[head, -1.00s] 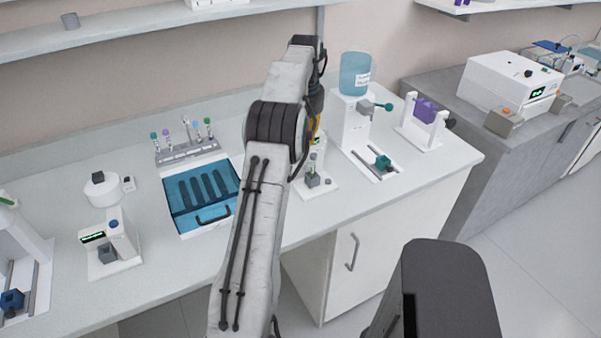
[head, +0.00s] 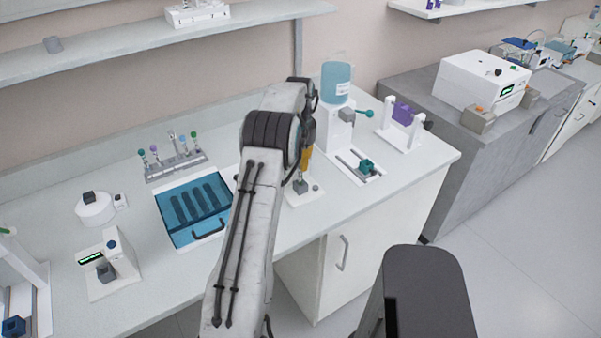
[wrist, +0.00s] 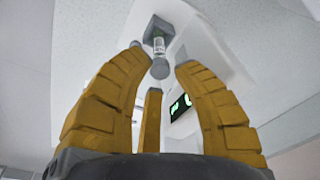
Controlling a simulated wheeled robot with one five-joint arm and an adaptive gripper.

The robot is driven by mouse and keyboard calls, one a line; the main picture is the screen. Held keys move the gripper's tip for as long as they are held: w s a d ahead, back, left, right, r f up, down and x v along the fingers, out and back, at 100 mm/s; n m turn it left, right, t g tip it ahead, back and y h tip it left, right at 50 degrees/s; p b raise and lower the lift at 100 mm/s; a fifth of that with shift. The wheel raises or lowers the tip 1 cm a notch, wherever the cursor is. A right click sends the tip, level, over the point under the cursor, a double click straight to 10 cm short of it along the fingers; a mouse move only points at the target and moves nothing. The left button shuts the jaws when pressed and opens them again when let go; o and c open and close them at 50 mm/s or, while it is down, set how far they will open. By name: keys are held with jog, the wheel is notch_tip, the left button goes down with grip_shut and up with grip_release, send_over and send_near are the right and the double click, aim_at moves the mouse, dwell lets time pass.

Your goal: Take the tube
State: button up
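A small clear tube (wrist: 159,46) with a grey cap (wrist: 160,69) stands in a grey holder block (wrist: 158,27) on a white device with a green display. In the wrist view its cap lies between the tips of my yellow fingers, with gaps on both sides. My gripper (wrist: 161,62) is open and empty. In the head view my gripper (head: 306,160) hangs just above the grey block (head: 300,187), and the tube is mostly hidden there. Several other tubes with coloured caps stand in a grey rack (head: 176,168) at the back of the bench.
A blue tray box (head: 197,208) sits left of my arm. A white device with a blue bottle (head: 337,82) stands close on the right, with a purple-topped stand (head: 402,120) beyond it. A small white device (head: 107,265) is at the front left.

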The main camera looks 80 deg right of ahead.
aim_at(300, 179)
jog(key=shift+d+f+p, duration=0.1)
jog(key=shift+f+p, duration=0.95)
jog(key=shift+p, duration=0.1)
grip_shut()
